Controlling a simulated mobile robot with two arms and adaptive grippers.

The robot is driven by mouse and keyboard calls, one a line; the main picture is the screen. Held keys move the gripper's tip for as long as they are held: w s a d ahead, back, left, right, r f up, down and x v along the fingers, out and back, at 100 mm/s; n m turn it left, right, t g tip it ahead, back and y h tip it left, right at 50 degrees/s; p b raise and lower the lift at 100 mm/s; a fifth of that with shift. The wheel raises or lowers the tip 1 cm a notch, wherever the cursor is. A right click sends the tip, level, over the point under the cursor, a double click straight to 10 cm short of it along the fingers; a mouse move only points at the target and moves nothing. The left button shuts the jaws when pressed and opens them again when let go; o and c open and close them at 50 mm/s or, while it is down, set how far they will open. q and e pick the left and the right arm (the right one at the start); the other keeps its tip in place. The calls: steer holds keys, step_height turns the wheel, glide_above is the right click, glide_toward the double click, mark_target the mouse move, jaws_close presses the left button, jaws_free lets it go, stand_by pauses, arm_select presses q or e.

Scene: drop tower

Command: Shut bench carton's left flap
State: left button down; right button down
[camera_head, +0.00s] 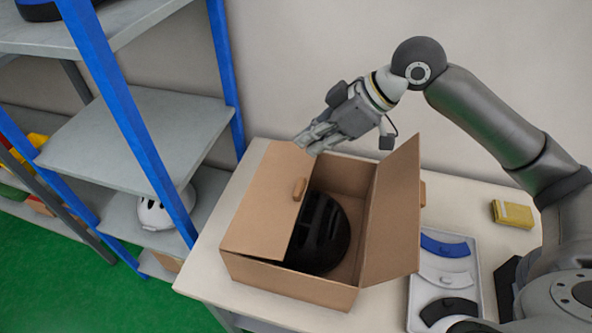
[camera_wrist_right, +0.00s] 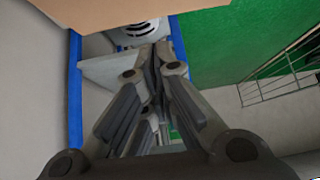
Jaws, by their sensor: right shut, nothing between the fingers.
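The bench carton (camera_head: 290,281) is a brown cardboard box on the bench. Its left flap (camera_head: 262,212) lies inward over the left part of the opening, with a small tan tab (camera_head: 299,189) at its inner edge. The right flap (camera_head: 396,212) stands up, tilted outward. A dark round object (camera_head: 324,232) sits inside, partly covered by the left flap. My right gripper (camera_head: 307,145) is shut and empty, at the far edge of the carton near the left flap's far corner. It fills the middle of the right wrist view (camera_wrist_right: 160,52). My left gripper is not in view.
A white tray (camera_head: 473,308) with blue, white and black curved pieces stands right of the carton. A yellow box (camera_head: 513,214) lies at the bench's right. A blue-posted shelf (camera_head: 150,130) stands close on the left, with a white helmet (camera_head: 155,213) low down.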

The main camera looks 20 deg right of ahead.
steer(key=d+h, duration=0.1)
steer(key=p, duration=0.4)
glide_above(296, 186)
steer(key=f, duration=1)
steer(key=shift+a, duration=0.2)
steer(key=shift+d+f, duration=0.1)
steer(key=shift+f, duration=0.25)
steer(key=shift+s+d+f, duration=0.1)
steer(key=shift+f, duration=0.2)
steer(key=shift+f, duration=0.15)
